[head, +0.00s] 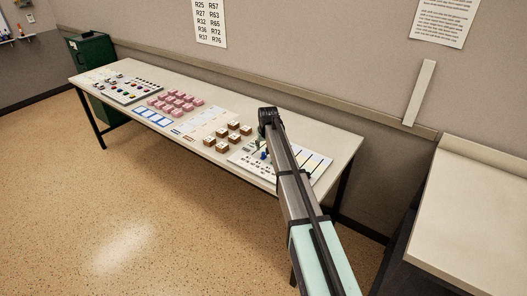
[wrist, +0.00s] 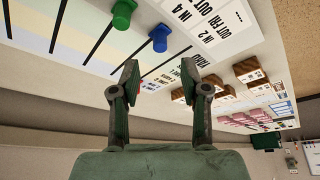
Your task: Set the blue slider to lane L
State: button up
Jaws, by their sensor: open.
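The blue slider (wrist: 160,38) is a small blue knob on a lane line of the slider board (wrist: 207,52), in the upper middle of the wrist view. A green slider (wrist: 123,13) stands to its left on another lane. My gripper (wrist: 160,66) is open and empty, its two fingertips apart just below the blue slider in the picture. The fingers do not touch the blue slider as far as I can see. A small red part (wrist: 138,86) shows beside the left finger, mostly hidden. In the head view, my arm covers part of the slider board (head: 316,164). I cannot read a lane L label.
On the table (head: 222,98), brown-and-white blocks (head: 222,140) and pink blocks (head: 172,101) stand left of the slider board. A button panel (head: 125,88) lies at the far end. The wall rises behind the table. Another bench (head: 480,200) stands at right.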

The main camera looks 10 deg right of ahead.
aim_at(263, 153)
jog(key=p+x, duration=0.1)
jog(key=x, duration=0.6)
jog(key=shift+p, duration=0.35)
grip_shut()
